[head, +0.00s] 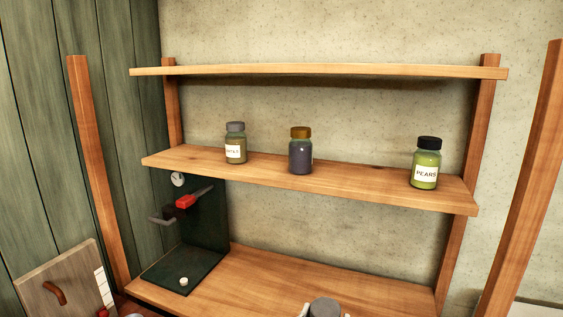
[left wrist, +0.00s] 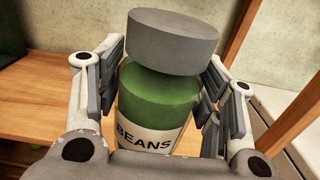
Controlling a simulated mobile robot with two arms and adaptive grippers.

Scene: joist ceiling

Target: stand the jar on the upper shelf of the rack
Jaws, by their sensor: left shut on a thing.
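The jar (left wrist: 158,105) is green with a grey lid and a white BEANS label. My left gripper (left wrist: 163,78) is shut on it, one finger on each side, in the left wrist view. In the head view only its grey lid (head: 323,306) shows at the bottom edge, between the tips of my left gripper (head: 325,312), in front of the rack's low board (head: 300,282). The rack has a middle shelf (head: 375,184) bearing three jars and a top board (head: 318,70) that looks bare. My right gripper is not in view.
On the middle shelf stand a grey-lidded jar (head: 236,145), a brown-lidded dark jar (head: 301,153) and a black-lidded PEARS jar (head: 426,166). A wide gap lies between the last two. A dark green panel stand (head: 205,225) with a red-handled lever is at left. Wooden posts (head: 98,180) frame the rack.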

